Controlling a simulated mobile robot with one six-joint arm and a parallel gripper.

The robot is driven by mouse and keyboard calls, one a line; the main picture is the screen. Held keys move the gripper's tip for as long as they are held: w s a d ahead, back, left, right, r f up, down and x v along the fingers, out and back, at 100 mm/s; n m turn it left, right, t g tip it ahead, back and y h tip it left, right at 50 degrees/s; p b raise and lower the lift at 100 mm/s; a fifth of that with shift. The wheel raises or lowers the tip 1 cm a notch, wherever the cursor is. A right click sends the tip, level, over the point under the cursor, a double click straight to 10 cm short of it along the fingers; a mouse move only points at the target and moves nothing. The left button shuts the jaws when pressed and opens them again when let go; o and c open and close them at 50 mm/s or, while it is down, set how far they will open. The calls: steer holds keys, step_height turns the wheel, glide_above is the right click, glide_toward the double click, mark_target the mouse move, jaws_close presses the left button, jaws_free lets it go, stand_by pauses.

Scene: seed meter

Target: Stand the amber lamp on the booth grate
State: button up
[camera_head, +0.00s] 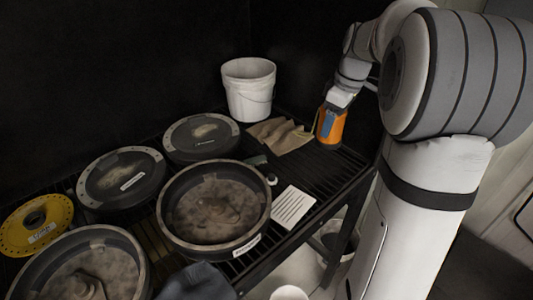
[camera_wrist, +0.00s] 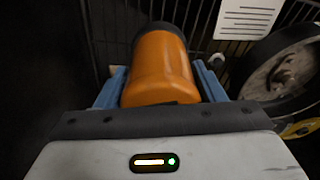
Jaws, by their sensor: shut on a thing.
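The amber lamp (camera_head: 330,128) is an orange cylinder with a dark end. It is upright at the right end of the black slatted booth grate (camera_head: 352,160). My gripper (camera_head: 326,120) comes down on it from above, with a blue finger along its side. In the wrist view the lamp (camera_wrist: 160,68) sits between the two blue fingers of my gripper (camera_wrist: 160,88), which is shut on it. The lamp's dark end points away toward the grate bars (camera_wrist: 120,20). I cannot tell whether that end touches the bars.
A tan cloth (camera_head: 279,135) lies just left of the lamp, with a white bucket (camera_head: 248,90) behind it. Round dark housings (camera_head: 214,202) and a yellow disc (camera_head: 37,224) crowd the left and middle. A white printed card (camera_head: 293,207) lies near the front edge.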

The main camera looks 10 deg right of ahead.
steer(key=f, duration=0.5)
steer(key=shift+w+a+f, duration=0.1)
steer(key=shift+a+f, duration=0.1)
steer(key=shift+a, duration=0.05)
steer(key=shift+f+p, duration=0.5)
steer(key=shift+f, duration=1.8)
steer(key=shift+f, duration=0.15)
steer(key=o, duration=1)
steer(key=shift+o, duration=0.2)
